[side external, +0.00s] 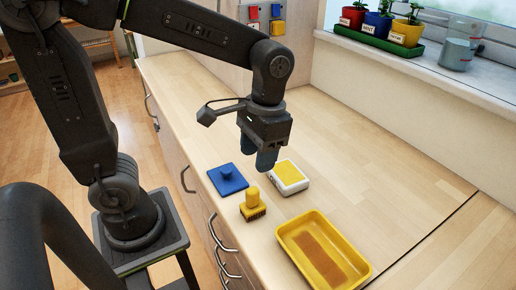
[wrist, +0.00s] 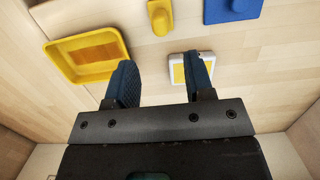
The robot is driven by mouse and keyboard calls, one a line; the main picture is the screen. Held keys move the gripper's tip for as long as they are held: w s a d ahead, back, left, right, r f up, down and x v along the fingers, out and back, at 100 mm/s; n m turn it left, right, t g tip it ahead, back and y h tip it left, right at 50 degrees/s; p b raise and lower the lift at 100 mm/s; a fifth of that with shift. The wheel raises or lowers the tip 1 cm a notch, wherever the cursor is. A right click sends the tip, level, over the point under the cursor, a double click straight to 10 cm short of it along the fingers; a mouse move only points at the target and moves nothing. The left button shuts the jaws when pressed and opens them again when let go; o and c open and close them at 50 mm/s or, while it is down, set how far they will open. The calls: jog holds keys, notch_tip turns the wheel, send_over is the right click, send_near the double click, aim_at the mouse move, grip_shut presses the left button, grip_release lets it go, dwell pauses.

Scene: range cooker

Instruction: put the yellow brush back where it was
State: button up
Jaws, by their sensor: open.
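The yellow brush (side external: 252,201), with a yellow knob handle and brown bristles underneath, stands upright on the wooden counter. In the wrist view the brush (wrist: 160,16) shows at the top edge, partly cut off. My gripper (side external: 266,158) is open and empty above the counter, up and behind the brush in the side view. The wrist view shows the two dark blue fingers of the gripper (wrist: 162,82) spread apart with bare counter between them. A yellow tray (side external: 285,236) with a brown patch on its floor lies to the right of the brush; it also shows in the wrist view (wrist: 57,66).
A blue plate with a knob (side external: 228,180) lies behind the brush. A white box with a yellow top (side external: 289,176) lies under and right of my gripper. Potted plants (side external: 378,24) and a glass jug (side external: 459,50) stand on the windowsill. The counter behind is clear.

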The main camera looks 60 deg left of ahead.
jog(key=shift+r, duration=0.35)
jog(key=s+a+r+t, duration=0.3)
jog(key=s+a+t, duration=0.1)
jog(key=t, duration=0.3)
jog(key=shift+s+a, duration=0.35)
jog(key=shift+s, duration=0.35)
